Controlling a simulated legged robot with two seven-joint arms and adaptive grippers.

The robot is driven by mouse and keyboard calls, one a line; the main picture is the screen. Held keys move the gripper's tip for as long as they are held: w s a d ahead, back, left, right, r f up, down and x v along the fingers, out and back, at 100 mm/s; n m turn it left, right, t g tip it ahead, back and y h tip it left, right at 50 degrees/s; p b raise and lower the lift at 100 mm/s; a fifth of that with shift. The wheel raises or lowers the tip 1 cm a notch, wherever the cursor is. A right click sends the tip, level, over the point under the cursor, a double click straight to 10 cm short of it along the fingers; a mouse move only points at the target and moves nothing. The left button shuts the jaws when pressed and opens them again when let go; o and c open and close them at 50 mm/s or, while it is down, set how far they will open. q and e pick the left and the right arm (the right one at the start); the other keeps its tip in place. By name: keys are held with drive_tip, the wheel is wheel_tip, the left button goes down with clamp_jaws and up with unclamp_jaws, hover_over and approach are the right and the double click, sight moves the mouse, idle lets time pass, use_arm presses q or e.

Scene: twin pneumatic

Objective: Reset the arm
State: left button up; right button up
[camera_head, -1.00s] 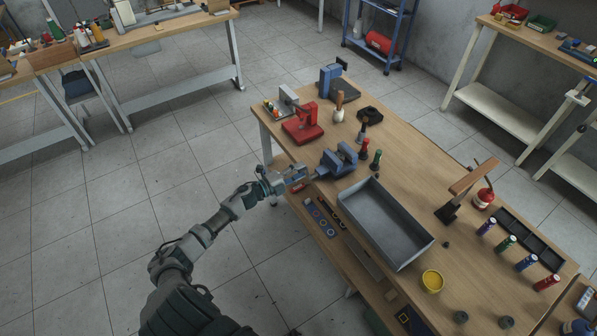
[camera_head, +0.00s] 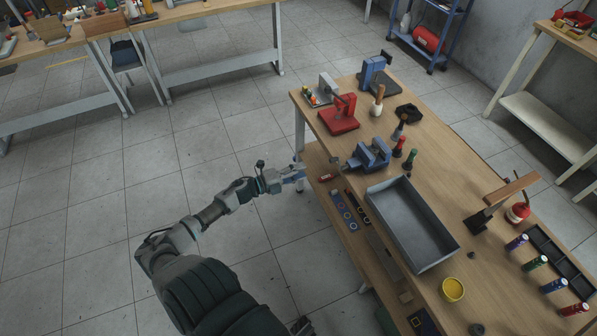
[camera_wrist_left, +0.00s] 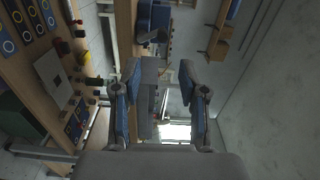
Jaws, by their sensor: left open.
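My left arm reaches in from the lower left in the head view. Its gripper (camera_head: 296,172) is off the near left edge of the wooden workbench (camera_head: 440,180), close to the blue vise (camera_head: 369,155) but apart from it. In the left wrist view the gripper (camera_wrist_left: 158,85) shows two blue-padded fingers spread apart with nothing between them. In the head view, a small part at the bottom edge (camera_head: 301,326) may be my right gripper, but too little shows to tell.
A grey open tray (camera_head: 412,222), a red press (camera_head: 339,115) and a yellow cup (camera_head: 453,289) stand on the workbench. Several coloured cylinders lie at its right. A lower shelf holds a blue panel (camera_head: 343,210). The tiled floor left of the bench is clear.

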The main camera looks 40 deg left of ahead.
idle(0.5)
use_arm(q)
drive_tip(key=s+d+f+n+g+y, duration=0.25)
drive_tip(key=s+f+n, duration=0.2)
drive_tip(key=f, duration=0.45)
drive_tip(key=s+d+f+n+g+y, duration=0.1)
drive_tip(key=s+f+n+y, duration=0.3)
drive_tip(key=f, duration=0.5)
drive_tip(key=s+d+f+n+g+y, duration=0.1)
drive_tip(key=s+f+n+g+y, duration=0.1)
drive_tip(key=f+n, duration=0.55)
drive_tip(key=s+d+f+n+g+h, duration=0.1)
drive_tip(key=s+d+f+g, duration=0.3)
drive_tip(key=s+d+f, duration=0.4)
drive_tip(key=s+d+f+n+g+h, duration=0.1)
drive_tip(key=s+d+f+n+g, duration=0.1)
drive_tip(key=s+d+f+g, duration=0.3)
drive_tip(key=s+d+f, duration=0.3)
drive_tip(key=s+d, duration=0.4)
drive_tip(key=shift+s+d+n, duration=0.2)
drive_tip(key=shift+n, duration=0.2)
drive_tip(key=shift+a+g, duration=0.1)
drive_tip(key=shift+g, duration=0.15)
